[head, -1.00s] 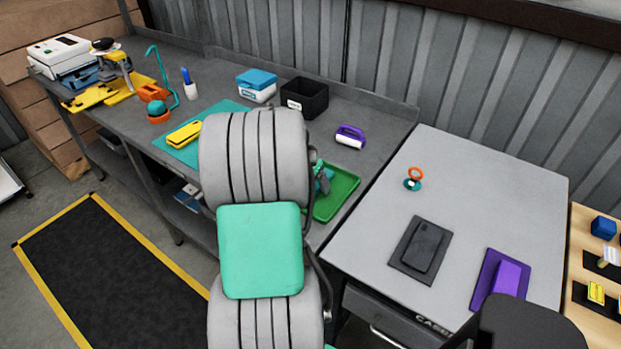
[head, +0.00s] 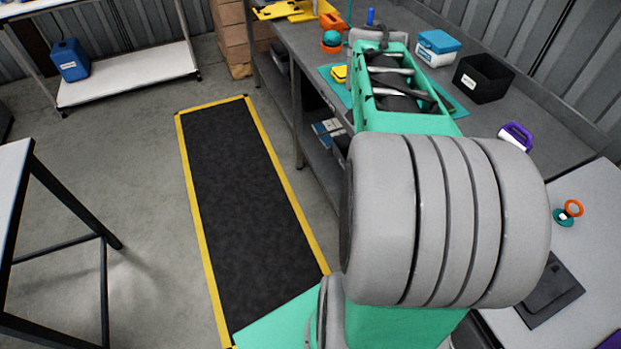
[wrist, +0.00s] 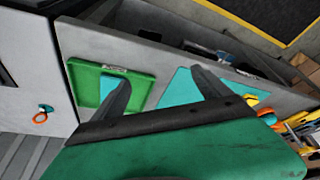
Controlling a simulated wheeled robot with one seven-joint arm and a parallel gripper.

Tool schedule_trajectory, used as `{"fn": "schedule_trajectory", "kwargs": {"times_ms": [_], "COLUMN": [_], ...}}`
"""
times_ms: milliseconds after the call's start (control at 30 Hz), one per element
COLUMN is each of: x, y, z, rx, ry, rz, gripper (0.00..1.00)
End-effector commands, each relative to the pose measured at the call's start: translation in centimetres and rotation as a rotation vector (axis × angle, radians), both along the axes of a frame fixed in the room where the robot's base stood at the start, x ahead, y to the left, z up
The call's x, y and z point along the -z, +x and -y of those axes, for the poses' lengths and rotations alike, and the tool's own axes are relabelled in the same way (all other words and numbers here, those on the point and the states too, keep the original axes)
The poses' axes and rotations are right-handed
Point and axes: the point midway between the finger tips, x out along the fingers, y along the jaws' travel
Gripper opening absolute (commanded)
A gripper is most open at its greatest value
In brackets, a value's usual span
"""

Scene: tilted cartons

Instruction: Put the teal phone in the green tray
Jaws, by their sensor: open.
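In the wrist view the green tray (wrist: 84,88) lies on the grey workbench. A flat teal thing (wrist: 112,83), which looks like the teal phone, lies inside it, partly covered by my left finger. My gripper (wrist: 160,76) has its two fingers spread wide, with nothing between them. The fingers are above the bench, one over the tray and one over the teal mat (wrist: 183,90). I cannot tell the exact height. In the head view my arm hides the tray, the phone and my gripper.
A black bin (head: 483,80), a blue-lidded box (head: 437,48) and a purple-handled thing (head: 516,136) stand on the bench. An orange ring on a teal base (head: 567,212) sits on the right table. A black floor mat (head: 245,200) lies left of the bench.

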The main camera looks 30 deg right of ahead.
Motion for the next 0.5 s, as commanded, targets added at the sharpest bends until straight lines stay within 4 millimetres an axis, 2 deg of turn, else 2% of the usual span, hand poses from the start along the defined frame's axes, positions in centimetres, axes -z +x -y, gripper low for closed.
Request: {"fn": "schedule_trajectory", "kwargs": {"times_ms": [33, 67, 100, 200, 233, 300, 333, 500], "x": [0.1, 0.3, 0.7, 1.9, 2.3, 3.0, 3.3, 3.6], "y": [2.0, 2.7, 3.1, 2.1, 1.5, 0.3, -0.1, -0.7], "z": [-6.0, -9.4, -13.8, -23.0, -25.0, -28.4, -29.0, -29.8], "rx": [-0.212, -0.336, -0.499, -0.859, -0.944, -1.090, -1.131, -1.190], "ry": [0.007, 0.013, 0.019, 0.030, 0.032, 0.035, 0.037, 0.039], "rz": [-0.003, -0.007, -0.013, -0.024, -0.029, -0.034, -0.037, -0.041], "gripper": [0.87, 0.87, 0.87, 0.87, 0.87, 0.87, 0.87, 0.87]}}
